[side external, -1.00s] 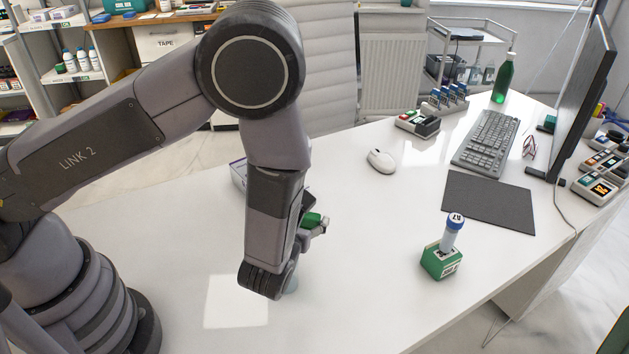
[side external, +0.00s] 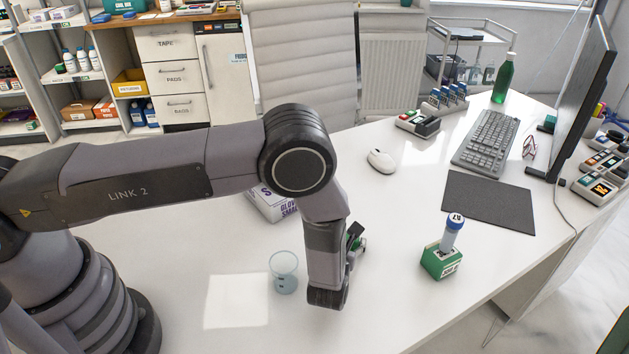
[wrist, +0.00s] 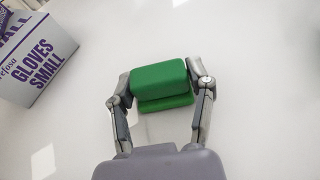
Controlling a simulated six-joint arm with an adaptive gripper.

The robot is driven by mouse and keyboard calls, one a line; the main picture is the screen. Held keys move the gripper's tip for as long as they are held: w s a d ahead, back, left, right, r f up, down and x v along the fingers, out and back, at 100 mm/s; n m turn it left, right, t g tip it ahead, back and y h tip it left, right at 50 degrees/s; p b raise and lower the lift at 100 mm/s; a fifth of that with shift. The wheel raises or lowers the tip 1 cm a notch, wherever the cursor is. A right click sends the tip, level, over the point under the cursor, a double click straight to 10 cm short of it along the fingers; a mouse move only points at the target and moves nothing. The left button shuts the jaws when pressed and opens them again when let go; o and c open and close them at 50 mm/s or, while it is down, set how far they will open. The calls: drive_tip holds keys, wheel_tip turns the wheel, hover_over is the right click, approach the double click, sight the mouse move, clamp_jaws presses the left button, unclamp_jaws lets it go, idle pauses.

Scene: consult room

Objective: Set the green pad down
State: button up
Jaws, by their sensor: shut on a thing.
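The green pad (wrist: 160,78) is a rounded block held between the two fingers of my gripper (wrist: 163,84), which is shut on it in the wrist view. A second green band shows along the pad's near edge; I cannot tell whether it is part of the pad or a reflection. In the side view my gripper (side external: 357,243) is low over the white desk (side external: 400,215), mostly hidden behind my wrist, and only a sliver of green shows. I cannot tell whether the pad touches the desk.
A gloves box (side external: 272,204) stands left of my gripper, also in the wrist view (wrist: 35,50). A clear beaker (side external: 284,272) stands nearer the camera. A green holder (side external: 441,262) with a blue-capped tube stands right. A mouse (side external: 381,161) lies behind. Desk around the pad is clear.

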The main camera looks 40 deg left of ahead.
drive_tip(key=shift+f, duration=0.15)
drive_tip(key=o, duration=0.9)
